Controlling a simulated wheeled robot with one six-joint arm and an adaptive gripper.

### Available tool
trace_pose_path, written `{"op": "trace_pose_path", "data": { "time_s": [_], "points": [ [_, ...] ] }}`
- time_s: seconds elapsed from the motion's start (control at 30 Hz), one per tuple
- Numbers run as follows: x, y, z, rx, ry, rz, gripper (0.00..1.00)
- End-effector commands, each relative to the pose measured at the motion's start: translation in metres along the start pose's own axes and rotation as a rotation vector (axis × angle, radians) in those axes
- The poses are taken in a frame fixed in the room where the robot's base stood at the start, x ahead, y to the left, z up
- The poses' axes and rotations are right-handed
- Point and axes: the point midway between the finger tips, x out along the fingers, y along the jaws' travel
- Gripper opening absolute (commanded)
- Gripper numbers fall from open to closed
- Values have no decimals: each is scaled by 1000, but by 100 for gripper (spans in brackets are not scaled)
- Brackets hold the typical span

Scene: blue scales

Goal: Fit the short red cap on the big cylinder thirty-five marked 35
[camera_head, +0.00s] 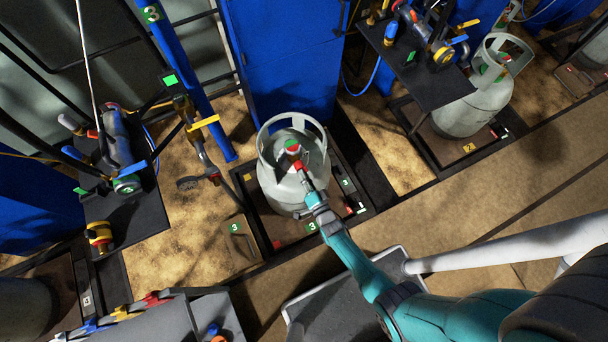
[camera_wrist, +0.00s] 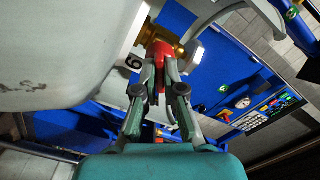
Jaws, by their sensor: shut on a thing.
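The big grey cylinder (camera_head: 273,188) stands upright on a scale platform (camera_head: 252,205) in the middle of the head view. A collar guard (camera_head: 264,142) rings its valve top (camera_head: 292,147). No 35 mark is readable. In the wrist view the pale cylinder (camera_wrist: 50,55) fills the left, and a brass valve outlet (camera_wrist: 186,48) shows at the top. My gripper (camera_wrist: 160,82) is shut on the short red cap (camera_wrist: 160,58). The cap is up against or just in front of the brass outlet; I cannot tell whether it is seated.
A second grey cylinder (camera_head: 475,112) stands at the right beside a black shelf (camera_head: 432,82) with tools. Another black shelf (camera_head: 125,212) is at the left. A blue scale column (camera_head: 285,60) rises behind the middle cylinder.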

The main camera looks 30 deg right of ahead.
Motion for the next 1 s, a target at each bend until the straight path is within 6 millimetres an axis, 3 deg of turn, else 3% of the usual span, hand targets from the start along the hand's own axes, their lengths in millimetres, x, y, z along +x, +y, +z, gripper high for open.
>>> {"op": "trace_pose_path", "data": {
  "time_s": [0.2, 0.57, 1.0],
  "points": [
    [0, 0, 0, 178, -1, 1, 0],
    [0, 0, 0, 208, -1, 1, 0],
    [1, -1, 0, 502, 0, 1, 0]
  ]
}}
